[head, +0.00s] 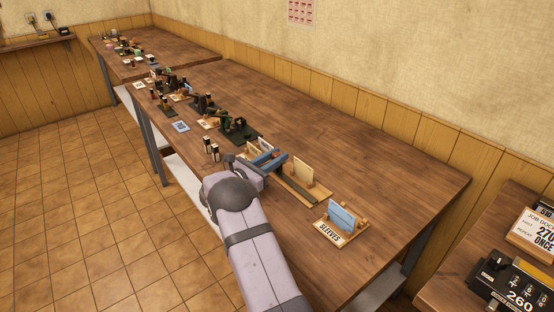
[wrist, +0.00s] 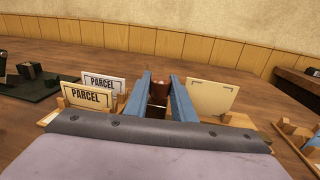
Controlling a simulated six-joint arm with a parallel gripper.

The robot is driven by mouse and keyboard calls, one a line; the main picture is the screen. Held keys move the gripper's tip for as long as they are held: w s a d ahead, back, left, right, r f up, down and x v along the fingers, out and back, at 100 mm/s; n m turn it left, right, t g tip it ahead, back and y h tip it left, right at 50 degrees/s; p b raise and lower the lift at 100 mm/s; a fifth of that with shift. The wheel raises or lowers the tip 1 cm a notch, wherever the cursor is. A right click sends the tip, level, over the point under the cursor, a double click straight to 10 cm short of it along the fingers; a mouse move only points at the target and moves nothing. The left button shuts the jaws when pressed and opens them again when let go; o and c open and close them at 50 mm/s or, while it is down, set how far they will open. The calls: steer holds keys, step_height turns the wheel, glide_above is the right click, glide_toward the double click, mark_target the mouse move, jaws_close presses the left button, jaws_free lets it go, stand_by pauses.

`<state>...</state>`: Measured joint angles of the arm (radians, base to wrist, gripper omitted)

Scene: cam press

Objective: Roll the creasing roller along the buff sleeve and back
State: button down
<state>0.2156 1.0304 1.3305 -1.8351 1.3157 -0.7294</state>
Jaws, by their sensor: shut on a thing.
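My gripper (wrist: 157,104) has its two blue fingers on either side of a dark red-brown piece (wrist: 160,92), which looks like the handle of the creasing roller; its lower end is hidden behind my wrist. In the head view my gripper (head: 268,158) is over the wooden stand's left part. A plain buff card (wrist: 211,98) stands upright just right of the fingers and also shows in the head view (head: 302,168). A buff card marked PARCEL (wrist: 86,97) and a white one marked PARCEL (wrist: 104,83) stand to the left. I cannot tell which buff card is the sleeve.
A wooden rack labelled SLEEVES (head: 330,233) holds a blue sleeve (head: 343,215) at the front right. A dark green press (head: 238,130) stands beyond my gripper, with more items along the bench. The bench's right side is clear. A counter box (head: 510,285) sits at far right.

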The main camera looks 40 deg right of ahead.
steer(key=shift+w+a+r, duration=0.1)
steer(key=shift+w+r, duration=0.1)
steer(key=shift+w, duration=0.05)
steer(key=c, duration=1.5)
jaws_free()
steer(key=shift+w+f, duration=0.1)
steer(key=shift+s+a+b, duration=0.2)
steer(key=shift+s+a, duration=0.05)
steer(key=shift+a, duration=0.95)
steer(key=shift+s+a+b, duration=0.2)
steer(key=shift+a, duration=0.95)
steer(key=shift+s+a+b, duration=0.2)
steer(key=shift+s+a, duration=0.05)
steer(key=shift+a, duration=0.95)
